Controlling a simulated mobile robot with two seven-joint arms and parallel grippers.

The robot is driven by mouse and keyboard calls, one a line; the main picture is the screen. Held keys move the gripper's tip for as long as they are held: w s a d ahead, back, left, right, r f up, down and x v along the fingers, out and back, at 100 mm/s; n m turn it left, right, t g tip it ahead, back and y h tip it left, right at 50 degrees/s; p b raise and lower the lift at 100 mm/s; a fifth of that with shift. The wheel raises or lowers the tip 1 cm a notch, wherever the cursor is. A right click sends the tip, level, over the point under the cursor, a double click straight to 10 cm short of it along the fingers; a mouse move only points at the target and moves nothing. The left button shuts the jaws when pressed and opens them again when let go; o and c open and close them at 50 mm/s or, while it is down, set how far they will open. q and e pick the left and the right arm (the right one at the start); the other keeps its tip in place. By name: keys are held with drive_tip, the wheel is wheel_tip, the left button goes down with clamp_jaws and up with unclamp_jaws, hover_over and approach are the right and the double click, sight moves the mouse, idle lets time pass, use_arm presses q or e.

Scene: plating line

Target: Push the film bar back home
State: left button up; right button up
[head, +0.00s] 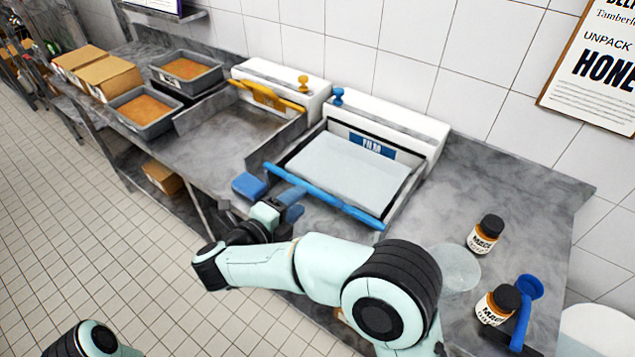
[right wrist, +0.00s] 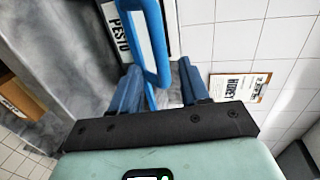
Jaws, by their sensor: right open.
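The blue film bar (head: 325,196) lies across the front edge of the film dispenser, away from the white housing (head: 390,122) at the back. A pale sheet (head: 345,168) spans the space between them, below a blue label. My right gripper (head: 270,186) is open at the bar's left end, with one blue finger to each side. In the right wrist view the bar (right wrist: 158,50) runs between the two spread fingers of the gripper (right wrist: 160,88). I cannot tell whether either finger touches it. My left gripper is out of view.
A similar station with a yellow bar (head: 266,97) against its housing stands to the left. Trays (head: 186,82) and cardboard boxes (head: 110,72) are farther left. Jars (head: 486,234), a clear round dish (head: 455,268) and a blue scoop (head: 525,300) stand at the right. A tiled wall closes the back.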

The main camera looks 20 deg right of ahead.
sight(314, 191)
drive_tip(key=p+x, duration=0.1)
drive_tip(key=x, duration=0.7)
drive_tip(key=shift+w+d, duration=0.2)
drive_tip(key=shift+d, duration=0.05)
clamp_jaws()
